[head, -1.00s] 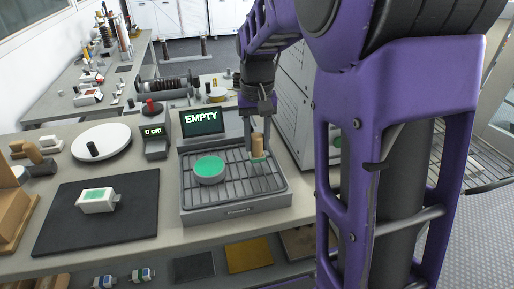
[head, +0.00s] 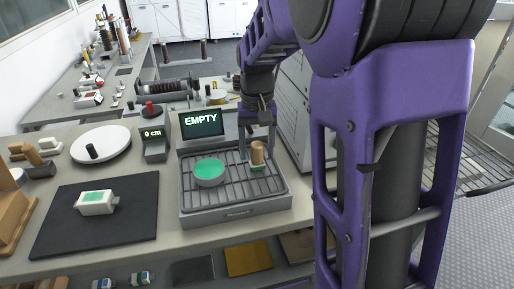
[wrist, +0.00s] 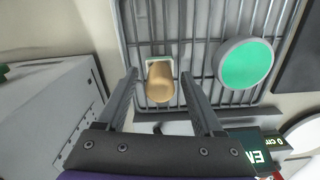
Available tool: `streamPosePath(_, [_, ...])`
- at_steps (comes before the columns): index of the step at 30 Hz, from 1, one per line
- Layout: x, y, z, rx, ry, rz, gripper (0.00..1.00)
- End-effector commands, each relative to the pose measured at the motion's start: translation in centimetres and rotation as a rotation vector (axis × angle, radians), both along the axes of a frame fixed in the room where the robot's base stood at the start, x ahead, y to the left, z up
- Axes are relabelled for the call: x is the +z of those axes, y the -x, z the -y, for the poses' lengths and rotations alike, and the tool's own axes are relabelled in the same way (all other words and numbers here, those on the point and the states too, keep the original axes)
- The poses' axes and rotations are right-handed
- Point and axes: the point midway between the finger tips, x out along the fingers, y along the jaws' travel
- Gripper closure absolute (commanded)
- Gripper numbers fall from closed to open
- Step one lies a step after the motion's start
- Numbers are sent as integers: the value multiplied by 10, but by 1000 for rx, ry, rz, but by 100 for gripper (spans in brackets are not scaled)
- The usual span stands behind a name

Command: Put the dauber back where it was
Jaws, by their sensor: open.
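The dauber (head: 257,154) has a tan, rounded wooden handle on a pale, green-edged base. It stands on the right part of the grey slatted tray (head: 237,211). In the wrist view the dauber (wrist: 161,82) sits between the two fingers of my gripper (wrist: 158,74), with a gap on each side. In the head view my gripper (head: 257,137) is open, pointing down behind and above the dauber. A round green pad in a grey dish (head: 209,172) sits to its left on the tray, and it also shows in the wrist view (wrist: 246,64).
A screen reading EMPTY (head: 202,124) stands behind the tray. A tall grey cabinet (head: 294,110) stands close to the right of my gripper. A black mat (head: 60,230) with a white, green-topped block (head: 97,203) lies to the left, beside a white disc (head: 110,137).

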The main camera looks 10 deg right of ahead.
Motion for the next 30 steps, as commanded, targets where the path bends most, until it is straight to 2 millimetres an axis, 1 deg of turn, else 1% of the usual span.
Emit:
streamPosePath(5, [18,-1,0,0,0,5,31])
streamPosePath(8, [38,-1,0,0,0,5,31])
streamPosePath(12, [71,-1,0,0,0,5,31])
streamPosePath(18, [106,-1,0,-1,0,4,31])
streamPosePath(21, [117,-1,0,-1,-1,3,31])
streamPosePath(24, [122,0,0,-1,0,1,31])
streamPosePath(30, [123,0,0,0,0,1,31])
